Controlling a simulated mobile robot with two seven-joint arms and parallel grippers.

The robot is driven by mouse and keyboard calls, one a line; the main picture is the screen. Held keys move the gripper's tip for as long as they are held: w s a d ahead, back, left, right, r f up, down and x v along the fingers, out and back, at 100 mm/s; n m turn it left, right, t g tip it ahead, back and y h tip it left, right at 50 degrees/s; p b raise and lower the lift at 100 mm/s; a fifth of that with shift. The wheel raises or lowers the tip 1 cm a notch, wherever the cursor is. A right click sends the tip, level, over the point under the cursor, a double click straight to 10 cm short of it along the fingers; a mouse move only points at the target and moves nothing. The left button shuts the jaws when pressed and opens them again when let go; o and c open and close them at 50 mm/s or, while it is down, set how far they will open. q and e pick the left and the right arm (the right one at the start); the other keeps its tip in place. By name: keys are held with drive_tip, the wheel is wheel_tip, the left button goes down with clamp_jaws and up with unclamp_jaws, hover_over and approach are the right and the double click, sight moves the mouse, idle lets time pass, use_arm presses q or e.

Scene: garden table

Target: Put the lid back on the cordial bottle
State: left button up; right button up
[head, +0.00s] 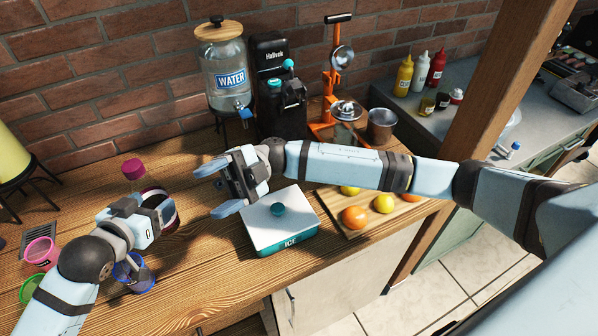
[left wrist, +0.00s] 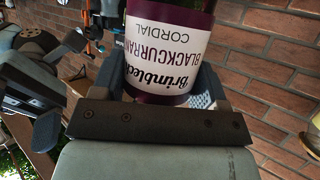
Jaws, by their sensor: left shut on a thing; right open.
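The cordial bottle (head: 160,196) stands at the left of the wooden counter, with a dark purple band and pale label. My right gripper (head: 217,188) is open and empty, to the right of the bottle.
An ice box (head: 278,225) sits below my right gripper, beside a fruit board (head: 338,222). The water dispenser (head: 228,72) and black machine (head: 275,85) stand behind. Pink (head: 41,252), green (head: 33,289) and blue (head: 134,273) cups are near my left arm.

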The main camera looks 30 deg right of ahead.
use_arm(q)
drive_tip(key=shift+r, duration=0.1)
use_arm(e)
drive_tip(key=s+d+f+m+t, duration=0.1)
drive_tip(key=d+f+m+t, duration=0.6)
drive_tip(key=m+t, duration=0.6)
drive_tip(key=s+d+f+m+t, duration=0.1)
drive_tip(key=d+f+m+t, duration=0.6)
drive_tip(key=m, duration=0.9)
drive_tip(key=s+d+f+m+t+h, duration=0.3)
drive_tip(key=s+d+f+m+h, duration=0.8)
drive_tip(key=m, duration=0.5)
drive_tip(key=a+f+n+g+h, duration=0.1)
drive_tip(key=a+f+n+h, duration=0.3)
drive_tip(key=a+f+n, duration=0.3)
drive_tip(key=a+n, duration=0.4)
drive_tip(key=n, duration=0.1)
drive_tip(key=shift+s+a+f+n+g+h, duration=0.15)
drive_tip(key=shift+s+a+n+g+h, duration=0.1)
drive_tip(key=shift+s+n+g+h, duration=0.15)
use_arm(q)
drive_tip(key=shift+s, duration=0.1)
